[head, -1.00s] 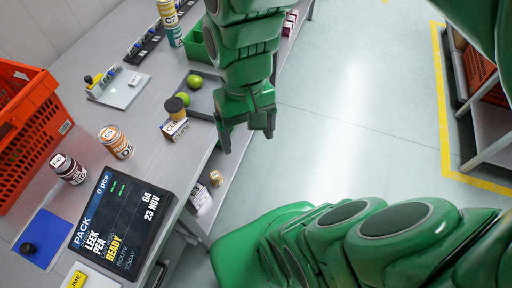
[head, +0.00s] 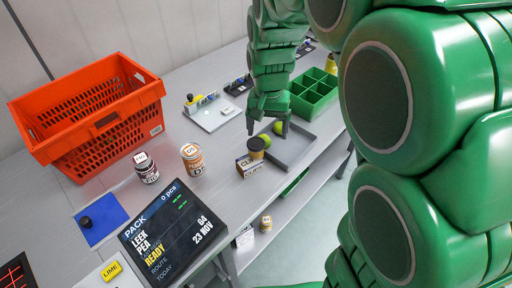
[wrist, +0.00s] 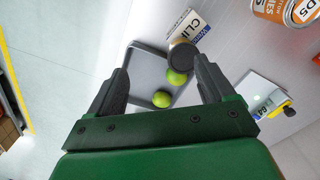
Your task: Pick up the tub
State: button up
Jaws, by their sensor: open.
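A small yellow tub with a dark lid (head: 256,148) stands on the bench next to the white-and-brown CLIPS box (head: 248,167). It looks like the tub of the task. In the wrist view, its dark round lid (wrist: 183,55) shows just inside the right finger, with its side mostly hidden. My gripper (head: 268,128) is open and empty, over the grey tray beside the tub. In the wrist view, my gripper (wrist: 160,66) has its fingers wide apart, with the tub's lid and two green limes (wrist: 176,77) seen between them.
The grey tray (head: 301,152) holds the limes. A green divided bin (head: 312,100) stands behind it. Bare bench lies between.

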aim_at(256, 143)
jog(key=w+a+f, duration=0.1)
jog(key=w, duration=0.1)
jog(key=w+a+f, duration=0.1)
jog(key=shift+w+a, duration=0.35)
jog(key=shift+a, duration=0.05)
jog(key=shift+s+a+f, duration=0.1)
jog(key=shift+s+f, duration=0.05)
jog(key=shift+f, duration=1.8)
jog(key=shift+s+f, duration=0.1)
jog(key=shift+f, duration=1.85)
jog(key=c, duration=1.1)
jog(key=shift+r, duration=0.15)
